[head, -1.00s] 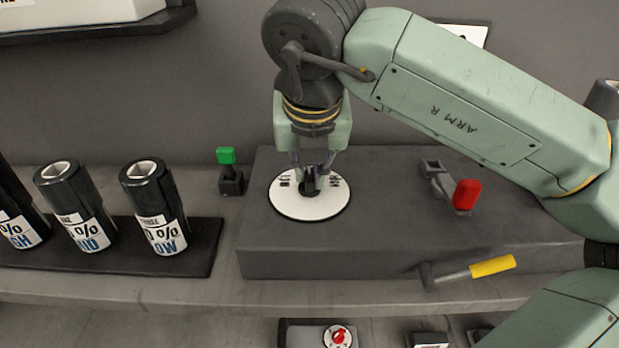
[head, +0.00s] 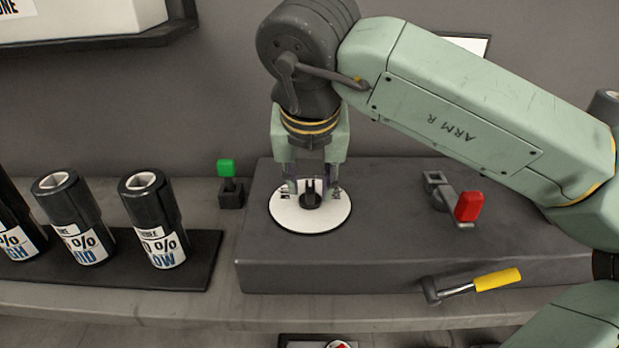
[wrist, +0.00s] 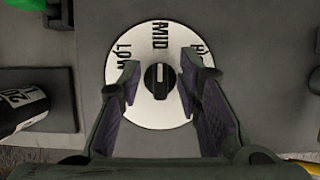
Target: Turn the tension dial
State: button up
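The tension dial is a round white plate (head: 285,217) with a black knob (head: 311,196) at its middle, on top of a dark grey block. In the wrist view the plate (wrist: 145,112) reads LOW, MID and HI, and the knob (wrist: 157,82) has a pale mark pointing toward MID. My gripper (head: 313,190) is over the dial, pointing down. In the wrist view its two fingers (wrist: 158,80) are open, one on each side of the knob, with clear gaps on both sides.
A red-handled lever (head: 468,207) stands on the block (head: 400,240) to the right, and a yellow-handled crank (head: 495,279) sticks out in front. A green-topped switch (head: 227,170) is left of the block. Several black film rolls (head: 152,215) stand on a dark tray further left.

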jog(key=shift+r, duration=0.1)
jog(key=v, duration=1.1)
jog(key=shift+s+r, duration=0.25)
jog(key=shift+r, duration=0.1)
